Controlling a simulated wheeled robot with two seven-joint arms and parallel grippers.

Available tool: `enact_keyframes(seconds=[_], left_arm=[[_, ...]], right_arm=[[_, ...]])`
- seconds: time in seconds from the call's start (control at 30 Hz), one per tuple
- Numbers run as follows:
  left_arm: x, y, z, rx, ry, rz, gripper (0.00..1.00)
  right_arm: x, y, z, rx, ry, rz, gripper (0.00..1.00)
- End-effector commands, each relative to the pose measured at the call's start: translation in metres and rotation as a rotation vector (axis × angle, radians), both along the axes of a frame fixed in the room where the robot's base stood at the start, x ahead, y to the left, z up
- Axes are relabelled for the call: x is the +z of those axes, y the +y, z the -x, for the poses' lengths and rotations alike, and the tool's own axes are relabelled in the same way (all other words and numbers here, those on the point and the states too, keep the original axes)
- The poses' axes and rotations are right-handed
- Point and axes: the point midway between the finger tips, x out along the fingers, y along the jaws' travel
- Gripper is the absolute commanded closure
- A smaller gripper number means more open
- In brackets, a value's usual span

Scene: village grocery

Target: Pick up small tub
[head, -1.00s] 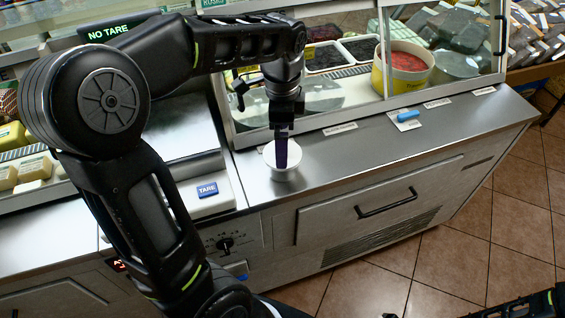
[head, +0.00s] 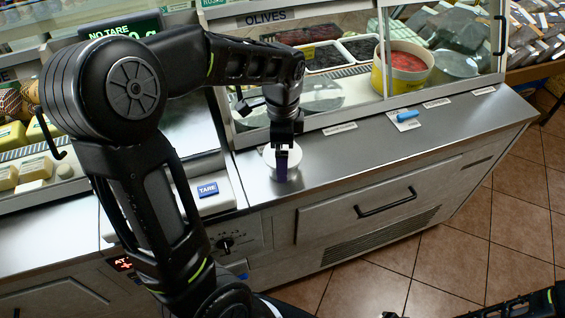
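The small tub (head: 296,160) is white and stands upright on the steel counter in front of the glass case. I cannot tell whether the fingers are apart or touch the tub. My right arm shows only as a dark piece at the bottom right corner; its gripper is not in view.
The glass case behind holds a yellow tub (head: 402,68) of red food and dark trays. A scale with a blue TARE button (head: 207,190) is at left.

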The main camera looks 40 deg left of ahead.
Motion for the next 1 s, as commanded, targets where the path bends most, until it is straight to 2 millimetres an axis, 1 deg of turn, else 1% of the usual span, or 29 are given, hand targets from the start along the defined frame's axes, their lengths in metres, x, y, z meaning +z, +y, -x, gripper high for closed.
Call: enact_keyframes(seconds=[0.1, 0.8, 1.0], left_arm=[[0.0002, 0.0001, -0.0001, 0.0, 0.0, 0.0, 0.01], [0.0002, 0.0, 0.0, 0.0, 0.0, 0.0, 0.58], [0.0005, 0.0, -0.0002, 0.0, -0.001, -0.001, 0.59]], right_arm=[[0.0, 0.0, 0.0, 0.0, 0.0, 0.0, 1.0], [0.0, 0.0, 0.0, 0.0, 0.0, 0.0, 1.0], [0.0001, 0.0, 0.0, 0.0, 0.0, 0.0, 1.0]])
